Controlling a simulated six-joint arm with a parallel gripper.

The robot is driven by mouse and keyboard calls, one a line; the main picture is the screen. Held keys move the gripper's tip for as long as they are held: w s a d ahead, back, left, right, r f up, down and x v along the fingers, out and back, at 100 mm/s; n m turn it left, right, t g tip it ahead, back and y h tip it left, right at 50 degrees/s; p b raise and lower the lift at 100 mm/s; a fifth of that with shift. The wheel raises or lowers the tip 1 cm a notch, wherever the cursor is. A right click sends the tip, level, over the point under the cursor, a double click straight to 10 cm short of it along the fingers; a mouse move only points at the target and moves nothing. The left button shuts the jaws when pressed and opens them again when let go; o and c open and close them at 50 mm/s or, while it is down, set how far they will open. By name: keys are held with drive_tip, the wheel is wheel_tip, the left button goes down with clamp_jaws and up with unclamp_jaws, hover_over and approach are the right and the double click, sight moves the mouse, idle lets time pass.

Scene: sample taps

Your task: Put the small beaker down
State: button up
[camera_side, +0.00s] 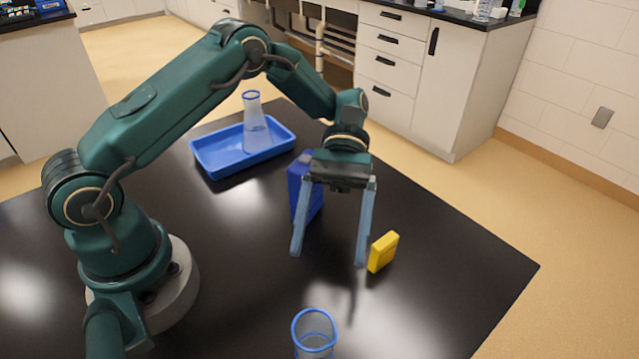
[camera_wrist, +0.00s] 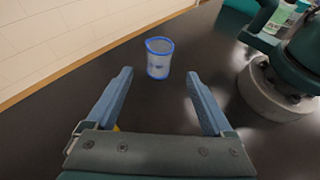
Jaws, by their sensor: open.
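The small beaker (camera_side: 314,338) is clear with a blue rim. It stands upright on the black table at the near edge of the side view, its lower part cut off by the frame. In the wrist view the beaker (camera_wrist: 159,62) stands whole on the table, ahead of the fingertips and between their lines. My gripper (camera_side: 328,258) is open and empty above the table, behind the beaker in the side view and apart from it. Its two blue fingers are spread wide in the wrist view (camera_wrist: 160,75).
A yellow box (camera_side: 383,252) stands close to the right finger in the side view. A blue box (camera_side: 305,188) stands behind the left finger. A blue tray (camera_side: 215,160) holding a clear flask (camera_side: 256,125) lies farther back. The table's right side (camera_side: 450,275) is clear.

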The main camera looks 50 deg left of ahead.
drive_tip(key=s+a+r+m+t+y, duration=0.6)
drive_tip(key=a+r+m+t+y, duration=0.2)
drive_tip(key=t, duration=0.7)
drive_tip(key=shift+s+a+r+t+y, duration=0.15)
drive_tip(key=shift+a+r+t+y, duration=0.25)
drive_tip(key=shift+a, duration=0.85)
